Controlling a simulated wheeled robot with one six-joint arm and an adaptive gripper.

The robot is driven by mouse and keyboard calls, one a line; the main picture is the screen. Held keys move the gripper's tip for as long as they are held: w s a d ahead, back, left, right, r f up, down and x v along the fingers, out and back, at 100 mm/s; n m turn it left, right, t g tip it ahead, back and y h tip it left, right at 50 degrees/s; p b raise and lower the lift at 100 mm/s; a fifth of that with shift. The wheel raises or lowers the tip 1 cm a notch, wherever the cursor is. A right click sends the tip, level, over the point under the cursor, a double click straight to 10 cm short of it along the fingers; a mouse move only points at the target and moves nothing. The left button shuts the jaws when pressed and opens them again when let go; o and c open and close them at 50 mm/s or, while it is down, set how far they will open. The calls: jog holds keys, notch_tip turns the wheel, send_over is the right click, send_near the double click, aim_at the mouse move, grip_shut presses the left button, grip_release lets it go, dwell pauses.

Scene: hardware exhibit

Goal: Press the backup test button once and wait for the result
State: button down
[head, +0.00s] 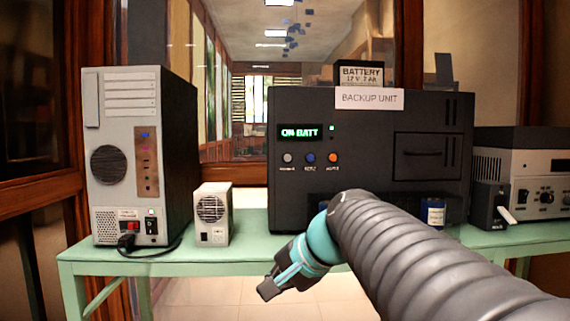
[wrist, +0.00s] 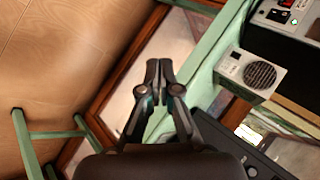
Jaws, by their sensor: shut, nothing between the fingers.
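The black backup unit (head: 350,205) stands on the green table, with a "BACKUP UNIT" label (head: 369,98) at its top. Its lit display (head: 300,132) reads "ON BATT", and a small green light shows to the right of it. Below the display is a row of three buttons: a grey one (head: 287,158), a blue one (head: 310,158) and an orange one (head: 333,158). Their small captions are too blurred to read surely. My gripper (head: 268,290) is below and in front of the unit, apart from the buttons. In the wrist view my gripper (wrist: 159,68) is shut and empty.
A grey computer tower (head: 120,165) and a small white speaker-like box (head: 213,215) stand left on the green table (head: 250,250). A battery box (head: 360,74) sits on the unit. Another device (head: 540,175) stands right. Space in front of the table is open.

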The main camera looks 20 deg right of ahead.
aim_at(311, 158)
jog(key=w+d+r+m+t+y+b, duration=0.1)
jog(key=w+d+r+m+t+y, duration=0.1)
jog(key=w+d+r+m, duration=0.3)
jog(key=w+d+r+m+t+y, duration=0.2)
jog(key=w+d+r+m+t, duration=0.3)
jog(key=w+d+r, duration=0.5)
notch_tip(311, 158, up, 5)
jog(key=d, duration=0.2)
jog(key=shift+d+f+b, duration=0.2)
jog(key=shift+d+b, duration=0.15)
jog(key=w+d+p, duration=0.2)
jog(key=w+p, duration=0.3)
jog(key=w, duration=0.3)
jog(key=shift+w+d, duration=0.15)
jog(key=shift+w, duration=0.1)
jog(key=shift+p, duration=0.3)
